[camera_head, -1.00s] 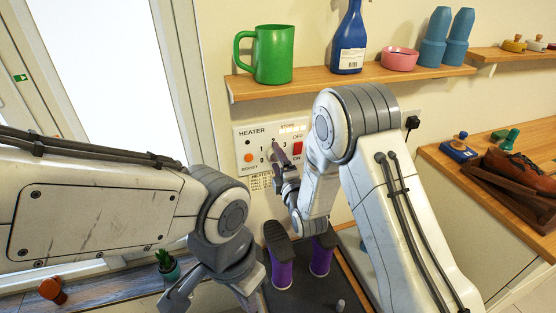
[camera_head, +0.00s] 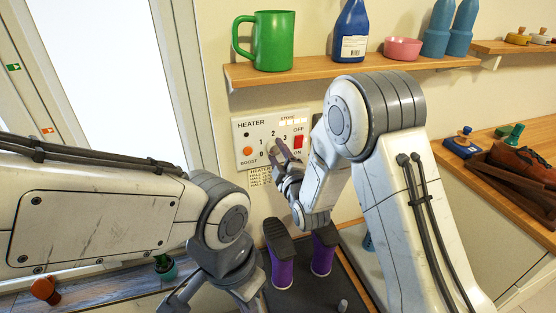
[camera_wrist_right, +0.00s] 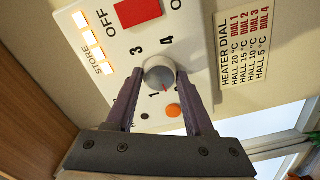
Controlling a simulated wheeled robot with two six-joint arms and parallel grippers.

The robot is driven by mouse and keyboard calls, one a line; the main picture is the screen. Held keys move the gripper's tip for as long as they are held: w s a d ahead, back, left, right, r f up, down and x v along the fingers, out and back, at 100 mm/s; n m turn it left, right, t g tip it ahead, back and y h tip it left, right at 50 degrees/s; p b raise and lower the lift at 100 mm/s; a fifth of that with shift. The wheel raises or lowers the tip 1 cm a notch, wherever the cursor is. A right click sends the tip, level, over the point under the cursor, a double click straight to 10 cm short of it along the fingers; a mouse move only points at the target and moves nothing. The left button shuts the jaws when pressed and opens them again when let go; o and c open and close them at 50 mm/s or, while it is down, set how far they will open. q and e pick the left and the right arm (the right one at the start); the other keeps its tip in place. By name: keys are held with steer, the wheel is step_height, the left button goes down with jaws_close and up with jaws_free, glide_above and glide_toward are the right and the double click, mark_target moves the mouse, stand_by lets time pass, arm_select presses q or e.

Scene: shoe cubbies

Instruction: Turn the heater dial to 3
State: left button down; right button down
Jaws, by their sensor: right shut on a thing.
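The white heater panel (camera_head: 243,129) is on the wall, with a grey round dial ringed by numbers. In the right wrist view the dial (camera_wrist_right: 159,74) sits between the fingertips of my right gripper (camera_wrist_right: 159,88), which is shut on it. A small red mark on the dial points toward the lower edge of that view, near the 1; I cannot tell its exact setting. The 3 and 4 show above the dial there. In the head view the right gripper (camera_head: 277,150) covers part of the dial. My left gripper (camera_head: 215,299) is low, its fingers spread apart, partly cut off by the frame.
A wooden shelf (camera_head: 300,74) above the panel holds a green mug (camera_head: 272,42), a blue bottle (camera_head: 350,32) and a pink bowl (camera_head: 402,48). A red switch (camera_head: 298,141) and an orange button (camera_head: 248,151) flank the dial.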

steer(key=m+b, duration=0.3)
steer(key=shift+f+m, duration=0.25)
steer(key=shift+m, duration=0.15)
steer(key=m+b, duration=0.2)
steer(key=m, duration=0.1)
steer(key=shift+m+b, duration=0.3)
steer(key=shift+b, duration=0.1)
steer(key=m+b, duration=0.3)
steer(key=m, duration=0.1)
steer(key=shift+m, duration=0.3)
steer(key=m+b, duration=0.5)
steer(key=m, duration=0.2)
steer(key=shift+b, duration=0.35)
steer(key=m+b, duration=0.3)
steer(key=m, duration=0.1)
steer(key=shift+m, duration=0.3)
steer(key=m+b, duration=0.2)
steer(key=m, duration=0.2)
steer(key=shift+b, duration=0.35)
steer(key=shift+r+m+b, duration=0.15)
steer(key=shift+m+b, duration=0.7)
steer(key=shift+m, duration=0.85)
